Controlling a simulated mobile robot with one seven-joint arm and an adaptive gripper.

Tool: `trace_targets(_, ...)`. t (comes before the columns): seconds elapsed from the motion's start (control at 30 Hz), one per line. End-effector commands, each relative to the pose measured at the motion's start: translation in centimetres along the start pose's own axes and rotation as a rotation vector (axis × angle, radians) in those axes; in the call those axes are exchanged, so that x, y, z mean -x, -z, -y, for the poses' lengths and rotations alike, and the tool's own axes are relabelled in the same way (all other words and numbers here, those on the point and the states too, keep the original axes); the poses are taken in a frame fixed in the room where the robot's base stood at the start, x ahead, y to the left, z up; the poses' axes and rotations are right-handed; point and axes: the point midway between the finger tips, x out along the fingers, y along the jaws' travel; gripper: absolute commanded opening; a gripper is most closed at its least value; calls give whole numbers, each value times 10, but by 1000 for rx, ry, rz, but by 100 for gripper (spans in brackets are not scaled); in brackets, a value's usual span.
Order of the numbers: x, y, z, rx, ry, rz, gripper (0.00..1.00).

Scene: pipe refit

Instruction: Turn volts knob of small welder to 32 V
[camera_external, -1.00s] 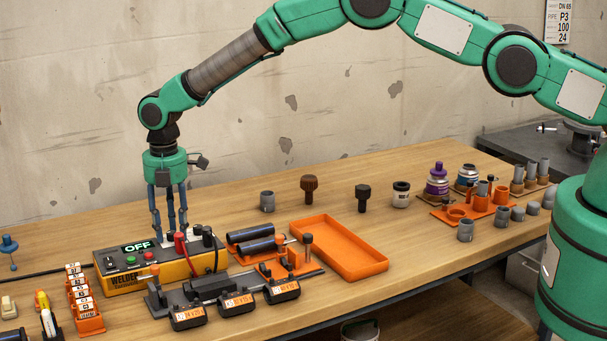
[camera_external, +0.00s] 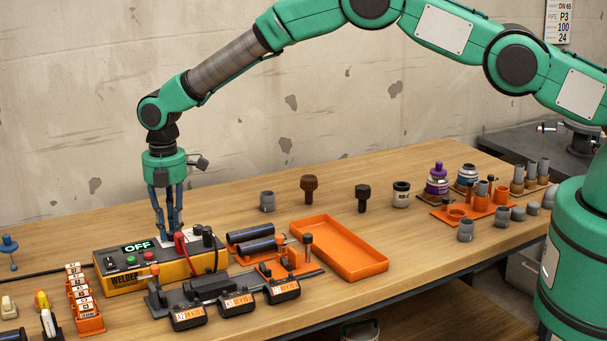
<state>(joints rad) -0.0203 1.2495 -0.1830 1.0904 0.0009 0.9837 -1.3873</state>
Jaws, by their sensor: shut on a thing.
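The small welder (camera_external: 176,272) is a yellow box with a dark top, at the left of the bench. Its display (camera_external: 138,247) reads OFF in green. A green button (camera_external: 131,260) and a red button (camera_external: 149,256) sit below the display. My gripper (camera_external: 170,234) points straight down over the back of the welder's top, at the white panel right of the display. Its fingers are closed together at the panel. The volts knob is not clearly visible; the fingers hide what is between them, and the knob's setting cannot be read.
Red and black cable plugs (camera_external: 183,245) stand on the welder just right of my fingers. Dark clamps with orange labels (camera_external: 238,303) lie in front. Dark pipes (camera_external: 250,235) and an empty orange tray (camera_external: 340,250) are to the right. A numbered orange rack (camera_external: 88,322) stands at the left.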

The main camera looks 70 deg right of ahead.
Motion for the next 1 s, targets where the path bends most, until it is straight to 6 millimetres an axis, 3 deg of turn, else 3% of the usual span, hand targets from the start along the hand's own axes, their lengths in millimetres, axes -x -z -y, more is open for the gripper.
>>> trace_targets(0.37, -3, -5, 1, -126, 4, 4, 0)
trace_targets(1.0, -4, -5, 4, -704, 5, 7, 0)
